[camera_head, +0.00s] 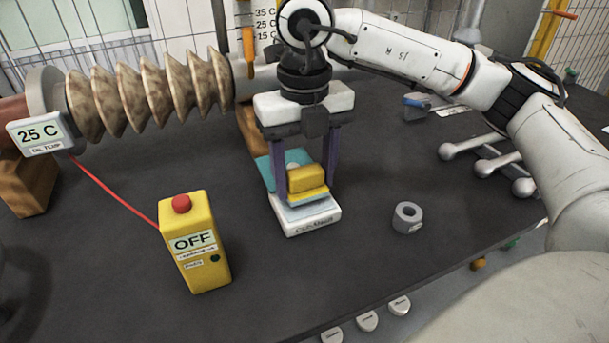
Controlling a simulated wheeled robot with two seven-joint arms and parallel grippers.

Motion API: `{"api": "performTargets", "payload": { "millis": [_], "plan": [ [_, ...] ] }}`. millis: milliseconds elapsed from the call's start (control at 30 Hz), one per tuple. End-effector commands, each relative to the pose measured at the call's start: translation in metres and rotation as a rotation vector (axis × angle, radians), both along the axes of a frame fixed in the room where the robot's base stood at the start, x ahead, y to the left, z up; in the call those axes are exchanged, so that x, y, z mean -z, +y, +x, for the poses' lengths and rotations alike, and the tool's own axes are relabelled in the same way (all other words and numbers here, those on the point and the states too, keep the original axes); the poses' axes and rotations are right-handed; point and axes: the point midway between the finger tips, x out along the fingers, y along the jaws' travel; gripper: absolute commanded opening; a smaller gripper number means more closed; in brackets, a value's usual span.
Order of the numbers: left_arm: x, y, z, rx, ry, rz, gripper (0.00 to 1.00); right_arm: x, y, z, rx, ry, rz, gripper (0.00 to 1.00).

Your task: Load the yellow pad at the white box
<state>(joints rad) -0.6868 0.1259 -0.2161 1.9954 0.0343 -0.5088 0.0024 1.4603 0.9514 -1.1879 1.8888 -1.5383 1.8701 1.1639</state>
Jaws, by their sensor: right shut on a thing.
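The yellow pad (307,179), a small block, is between the two purple fingers of my right gripper (309,184). The gripper points straight down and is shut on the pad. The white box (306,222), low and with dark lettering on its front, stands on the table directly below the pad. My left gripper is out of view.
A yellow OFF box (196,245) with a red button stands front left. A ribbed brown bushing (150,95) spans the back left. A grey ring (407,217) lies right of the white box. Ball-ended bars (487,168) lie farther right. The dark table (350,255) is clear in front.

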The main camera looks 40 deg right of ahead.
Motion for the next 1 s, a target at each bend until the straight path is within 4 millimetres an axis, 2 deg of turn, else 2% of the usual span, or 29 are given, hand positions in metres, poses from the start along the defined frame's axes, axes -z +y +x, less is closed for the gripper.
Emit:
{"api": "performTargets", "payload": {
  "millis": [33,600,1000],
  "plan": [
    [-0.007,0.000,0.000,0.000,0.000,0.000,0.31,-0.008,0.000,0.000,0.000,-0.001,0.001,0.36],
    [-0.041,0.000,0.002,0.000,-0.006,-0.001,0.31,-0.053,0.000,0.000,0.000,-0.002,0.001,0.36],
    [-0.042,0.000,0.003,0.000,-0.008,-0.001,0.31,-0.054,0.000,0.000,0.000,-0.002,0.001,0.36]
  ]
}}
